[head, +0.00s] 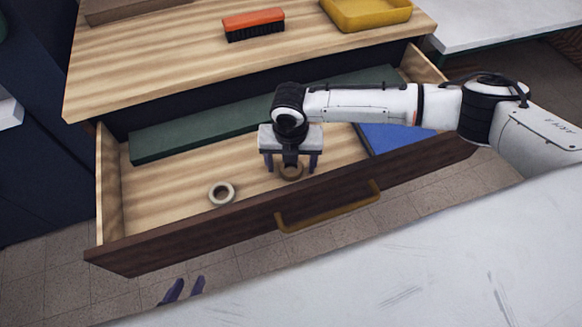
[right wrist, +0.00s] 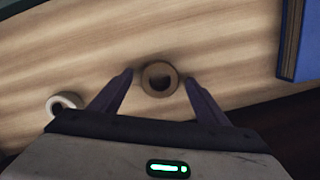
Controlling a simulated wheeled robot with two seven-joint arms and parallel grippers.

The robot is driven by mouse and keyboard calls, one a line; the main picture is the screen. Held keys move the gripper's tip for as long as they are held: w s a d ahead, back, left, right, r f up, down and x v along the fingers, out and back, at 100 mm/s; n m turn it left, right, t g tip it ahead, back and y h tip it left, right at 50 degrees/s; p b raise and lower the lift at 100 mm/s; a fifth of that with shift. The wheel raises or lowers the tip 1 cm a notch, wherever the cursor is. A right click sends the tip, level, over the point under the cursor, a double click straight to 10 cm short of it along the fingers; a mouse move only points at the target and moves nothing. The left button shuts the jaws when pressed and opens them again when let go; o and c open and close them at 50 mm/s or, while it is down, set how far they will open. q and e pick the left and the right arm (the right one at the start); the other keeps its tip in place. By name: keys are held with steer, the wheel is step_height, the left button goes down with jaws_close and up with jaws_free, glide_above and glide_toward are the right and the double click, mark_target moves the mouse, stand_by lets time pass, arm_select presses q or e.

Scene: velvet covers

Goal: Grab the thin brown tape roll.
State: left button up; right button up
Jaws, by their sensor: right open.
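The brown tape roll (head: 291,177) lies flat on the floor of the open drawer, below my right gripper (head: 290,164), which partly hides it in the head view. In the right wrist view the brown roll (right wrist: 149,80) sits between the two fingertips of the right gripper (right wrist: 158,78), with a gap on each side. The right gripper is open, points down and holds nothing. My left gripper (head: 184,288) shows only as two dark purple fingertips at the bottom left of the head view. They are apart with nothing between them, in front of the drawer.
A pale cream tape roll (head: 214,197) lies left of the brown one; it also shows in the right wrist view (right wrist: 55,103). A long green object (head: 200,136) lies along the drawer's back, a blue book (head: 395,140) at right. The drawer front (head: 230,236) has a brass handle (head: 328,210).

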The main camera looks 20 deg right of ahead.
steer(key=shift+f, duration=0.15)
steer(key=c, duration=1.1)
steer(key=shift+c, duration=0.2)
